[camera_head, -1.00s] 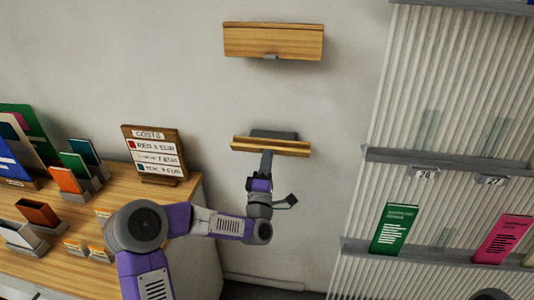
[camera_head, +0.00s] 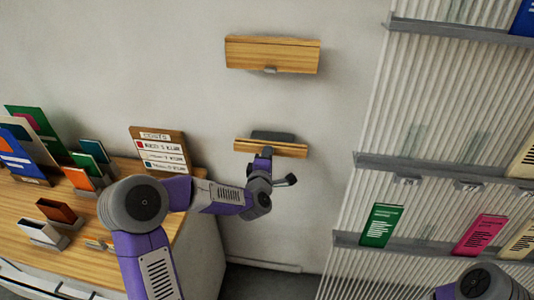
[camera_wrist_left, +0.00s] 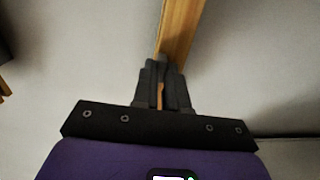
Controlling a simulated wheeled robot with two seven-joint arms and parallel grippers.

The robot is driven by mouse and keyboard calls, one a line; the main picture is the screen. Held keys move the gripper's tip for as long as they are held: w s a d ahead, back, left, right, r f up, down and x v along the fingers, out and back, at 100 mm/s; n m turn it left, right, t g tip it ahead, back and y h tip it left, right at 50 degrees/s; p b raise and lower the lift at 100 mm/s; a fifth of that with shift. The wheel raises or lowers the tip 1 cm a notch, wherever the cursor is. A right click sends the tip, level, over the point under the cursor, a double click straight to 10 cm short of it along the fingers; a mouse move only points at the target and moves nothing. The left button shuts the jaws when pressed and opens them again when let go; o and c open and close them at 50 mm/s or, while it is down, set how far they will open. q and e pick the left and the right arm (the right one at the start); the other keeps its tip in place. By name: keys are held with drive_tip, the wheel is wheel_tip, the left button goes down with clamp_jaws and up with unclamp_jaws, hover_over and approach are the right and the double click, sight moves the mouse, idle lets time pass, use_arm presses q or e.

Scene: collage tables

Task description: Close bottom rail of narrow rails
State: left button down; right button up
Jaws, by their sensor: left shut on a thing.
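The bottom narrow rail (camera_head: 290,149) is a wooden bar on the pale wall, below the wider-faced upper wooden rail (camera_head: 272,54). A dark grey strip (camera_head: 272,135) shows just behind and above the bottom rail. My left gripper (camera_head: 265,153) reaches up to the middle of the bottom rail from below. In the left wrist view its fingers (camera_wrist_left: 161,90) are shut at the end of the wooden rail (camera_wrist_left: 180,32); the exact part gripped is hard to make out. My right gripper is out of view; only a part of my right arm shows at lower right.
A wooden table (camera_head: 110,195) at left holds cards, small holders and a price sign (camera_head: 160,152). A ribbed wall rack (camera_head: 440,85) with grey shelves and green and pink leaflets stands at right.

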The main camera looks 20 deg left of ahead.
use_arm(q)
drive_tip(key=c, duration=1.2)
unclamp_jaws()
drive_tip(key=shift+o, duration=0.2)
drive_tip(key=v, duration=0.7)
drive_tip(key=shift+s, duration=0.3)
drive_tip(key=shift+d, duration=0.1)
